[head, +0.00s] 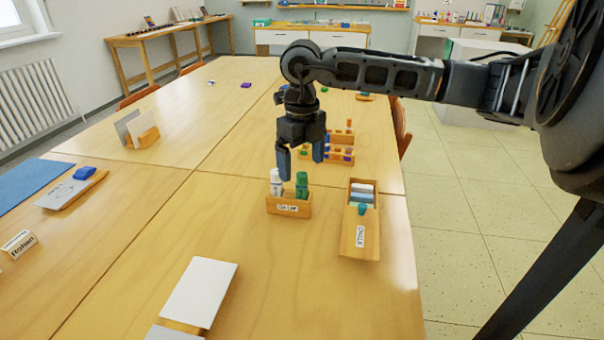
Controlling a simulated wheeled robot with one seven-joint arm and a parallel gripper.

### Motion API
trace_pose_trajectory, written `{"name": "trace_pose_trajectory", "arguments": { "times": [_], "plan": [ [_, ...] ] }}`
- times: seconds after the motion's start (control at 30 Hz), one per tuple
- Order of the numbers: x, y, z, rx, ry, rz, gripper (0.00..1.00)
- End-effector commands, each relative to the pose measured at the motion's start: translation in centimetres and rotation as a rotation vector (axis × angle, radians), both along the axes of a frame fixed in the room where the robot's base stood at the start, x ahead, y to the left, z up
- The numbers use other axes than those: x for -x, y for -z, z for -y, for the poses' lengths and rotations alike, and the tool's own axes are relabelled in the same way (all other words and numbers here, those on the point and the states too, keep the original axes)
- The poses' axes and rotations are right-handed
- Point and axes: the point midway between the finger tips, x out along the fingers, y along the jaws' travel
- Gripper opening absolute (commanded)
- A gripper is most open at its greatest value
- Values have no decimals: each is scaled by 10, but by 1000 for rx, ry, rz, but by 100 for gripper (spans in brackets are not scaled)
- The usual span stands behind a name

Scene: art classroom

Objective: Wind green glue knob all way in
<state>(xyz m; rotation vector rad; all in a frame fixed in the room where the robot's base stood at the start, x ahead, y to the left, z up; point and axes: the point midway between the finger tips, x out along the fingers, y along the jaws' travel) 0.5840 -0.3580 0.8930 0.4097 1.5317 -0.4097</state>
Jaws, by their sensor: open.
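A green glue stick (301,187) stands upright in a small wooden holder (289,208) with a label on its front. A white glue stick (276,184) stands beside it on the left. The knob of the green stick is too small to make out. My gripper (300,158) points down above the holder, with its two blue fingertips apart and nothing between them. The fingertips are above the glue sticks, and I cannot tell the exact gap.
A wooden chalk box (359,238) with a teal knob stands just right of the holder. A wooden rack (342,150) with coloured pieces is behind the gripper. A white board (198,291) lies in front. The table's right edge is close to the chalk box.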

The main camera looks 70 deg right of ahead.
Motion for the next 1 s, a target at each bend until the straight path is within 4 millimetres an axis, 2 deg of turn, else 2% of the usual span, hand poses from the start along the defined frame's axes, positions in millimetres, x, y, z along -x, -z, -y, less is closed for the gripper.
{"name": "trace_pose_trajectory", "arguments": {
  "times": [1.0],
  "plan": [
    [0,19,0,0,-1,0,96]
  ]
}}
